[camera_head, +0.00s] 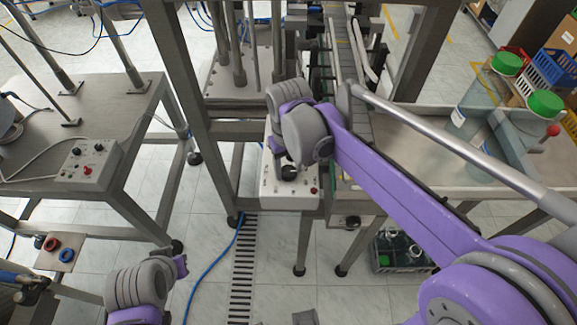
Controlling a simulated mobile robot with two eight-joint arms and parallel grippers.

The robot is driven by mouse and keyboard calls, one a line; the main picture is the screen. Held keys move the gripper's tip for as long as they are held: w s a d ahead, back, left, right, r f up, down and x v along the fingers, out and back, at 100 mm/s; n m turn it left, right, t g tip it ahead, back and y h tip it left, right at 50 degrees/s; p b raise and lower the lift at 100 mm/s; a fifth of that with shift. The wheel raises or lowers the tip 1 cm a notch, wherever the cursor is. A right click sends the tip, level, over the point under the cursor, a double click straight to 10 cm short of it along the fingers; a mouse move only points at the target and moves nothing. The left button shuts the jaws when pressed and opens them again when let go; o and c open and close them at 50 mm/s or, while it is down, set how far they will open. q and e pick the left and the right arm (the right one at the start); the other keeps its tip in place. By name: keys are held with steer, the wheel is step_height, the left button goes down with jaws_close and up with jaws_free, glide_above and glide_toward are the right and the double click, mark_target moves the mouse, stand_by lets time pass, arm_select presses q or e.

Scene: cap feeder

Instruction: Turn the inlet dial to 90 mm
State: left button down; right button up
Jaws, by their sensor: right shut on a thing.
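A pale grey control box (290,200) stands in the middle, below the purple-and-grey wrist of my right arm. It carries dark knobs and a small red button on its face. My right gripper (288,170) is at the upper part of this box, mostly hidden under the wrist. It is shut on what looks like the box's dial, which the gripper and wrist cover. The scale and the dial's setting cannot be read. My left arm shows at the lower left, away from the box; its gripper is not clearly visible.
A steel table (110,100) at the left bears another control box (75,163) with a red button. A conveyor (345,65) runs behind my right wrist. Green-capped clear containers (480,100) stand at the right. A crate of bottles (400,250) sits on the floor.

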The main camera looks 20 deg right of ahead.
jaws_close()
steer(key=shift+m, duration=0.4)
steer(key=m, duration=1)
steer(key=shift+m, duration=1.9)
steer(key=o, duration=1)
jaws_free()
